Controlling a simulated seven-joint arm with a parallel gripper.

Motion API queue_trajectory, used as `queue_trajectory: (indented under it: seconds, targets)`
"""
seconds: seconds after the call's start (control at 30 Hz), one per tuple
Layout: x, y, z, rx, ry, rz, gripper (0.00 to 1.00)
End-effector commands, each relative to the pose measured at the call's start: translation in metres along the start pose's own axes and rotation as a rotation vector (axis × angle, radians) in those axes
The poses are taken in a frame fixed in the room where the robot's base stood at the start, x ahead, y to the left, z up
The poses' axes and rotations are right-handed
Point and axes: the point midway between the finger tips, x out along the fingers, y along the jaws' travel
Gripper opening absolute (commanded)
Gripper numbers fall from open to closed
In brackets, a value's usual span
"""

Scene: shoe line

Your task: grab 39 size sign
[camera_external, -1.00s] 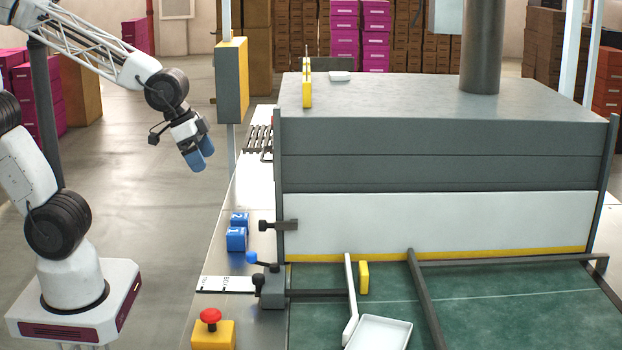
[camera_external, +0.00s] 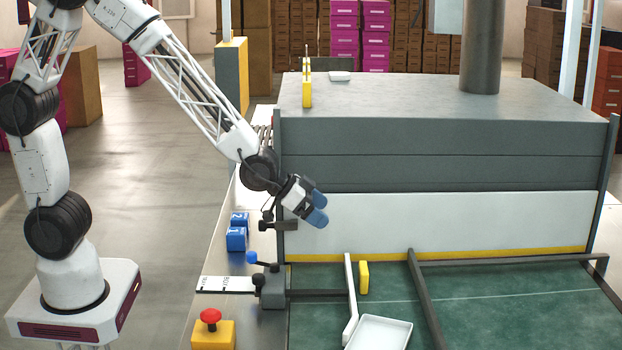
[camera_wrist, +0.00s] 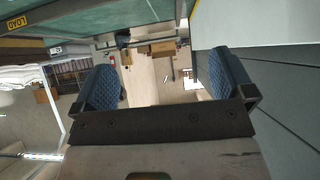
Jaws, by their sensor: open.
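No number 39 is readable in either view, so I cannot tell which thing is the 39 size sign. A small yellow upright piece (camera_external: 364,277) stands on the green belt in front of the white panel, seen nearly edge-on. Another narrow yellow piece (camera_external: 307,94) stands at the left front edge of the machine top. My gripper (camera_external: 318,208), with blue fingertips, is in the air in front of the white panel, above and left of the yellow piece on the belt. In the wrist view my gripper (camera_wrist: 165,85) is open and empty.
The grey machine (camera_external: 440,150) and dark rails (camera_external: 425,300) bound the green belt (camera_external: 500,310). A white tray (camera_external: 380,333) lies at the front. Blue numbered blocks (camera_external: 237,238), a blue-knobbed lever (camera_external: 252,257) and a red button (camera_external: 210,316) are at the left.

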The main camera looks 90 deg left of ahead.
Motion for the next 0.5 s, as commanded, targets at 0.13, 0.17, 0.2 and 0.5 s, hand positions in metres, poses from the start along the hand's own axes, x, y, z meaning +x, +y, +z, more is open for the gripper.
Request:
queue_trajectory:
  seconds: [0.13,0.17,0.2,0.5]
  targets:
    - [0.042,0.001,0.008,0.000,0.064,-0.004,1.00]
    - [0.049,0.001,0.009,0.000,0.077,-0.005,1.00]
    - [0.057,0.001,0.011,-0.001,0.093,-0.006,1.00]
    - [0.088,0.001,0.018,-0.001,0.156,-0.010,1.00]
